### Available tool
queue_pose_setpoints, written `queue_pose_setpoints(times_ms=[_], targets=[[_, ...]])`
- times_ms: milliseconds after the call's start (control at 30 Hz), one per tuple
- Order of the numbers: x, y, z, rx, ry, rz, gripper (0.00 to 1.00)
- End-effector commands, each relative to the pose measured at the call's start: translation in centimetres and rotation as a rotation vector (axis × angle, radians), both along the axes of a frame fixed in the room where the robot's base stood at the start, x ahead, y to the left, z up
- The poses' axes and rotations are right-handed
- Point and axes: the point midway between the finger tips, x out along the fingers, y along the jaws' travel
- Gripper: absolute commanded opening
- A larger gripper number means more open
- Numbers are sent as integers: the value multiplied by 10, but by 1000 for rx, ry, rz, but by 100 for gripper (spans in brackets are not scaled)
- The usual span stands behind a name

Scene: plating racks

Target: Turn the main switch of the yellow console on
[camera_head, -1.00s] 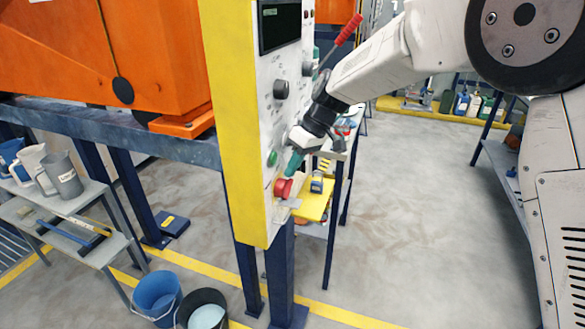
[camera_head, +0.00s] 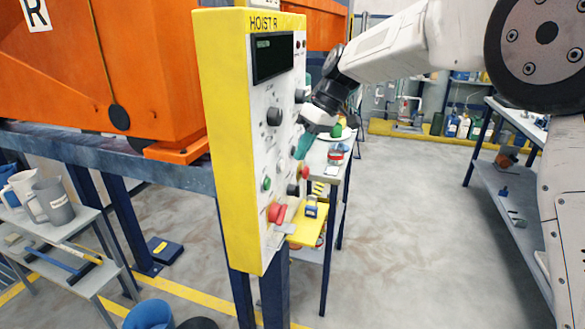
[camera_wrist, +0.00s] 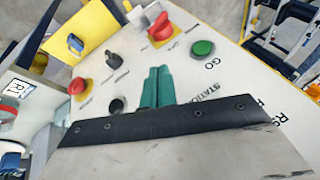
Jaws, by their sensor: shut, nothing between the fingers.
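The yellow console (camera_head: 228,150) stands upright on a post, with yellow sides and a white face with controls. In the wrist view the face shows a red mushroom button (camera_wrist: 160,28), a green button (camera_wrist: 203,48) labelled GO, a black selector (camera_wrist: 112,58) and a red knob on a yellow plate (camera_wrist: 80,88). I cannot read which control is marked as the main switch. My gripper (camera_head: 301,150) is in front of the face, above the mushroom button. Its teal fingertips (camera_wrist: 157,88) are together and empty. Whether they touch the face is unclear.
A yellow shelf with a blue padlock-like item (camera_head: 311,208) juts out beside the console's lower right. A bench (camera_head: 325,165) stands behind it. An orange machine (camera_head: 60,75) is at left, and a blue bucket (camera_head: 150,315) below.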

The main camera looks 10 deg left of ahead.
Motion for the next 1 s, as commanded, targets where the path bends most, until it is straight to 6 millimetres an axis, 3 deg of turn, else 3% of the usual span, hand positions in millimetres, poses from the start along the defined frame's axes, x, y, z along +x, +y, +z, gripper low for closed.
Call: queue_pose_setpoints(times_ms=[67,200,300,333,500,633,800,1000], targets=[[5,-4,7,0,-1,-1,0],[14,-17,6,-4,7,-16,36],[5,-28,-30,12,111,-59,64],[-2,-28,-41,33,162,-84,67],[-49,-20,-100,185,583,-382,67],[-77,-15,-130,299,984,-716,67],[-87,-22,-156,423,1505,-1163,67],[-79,-38,-169,524,1926,-1486,67]])
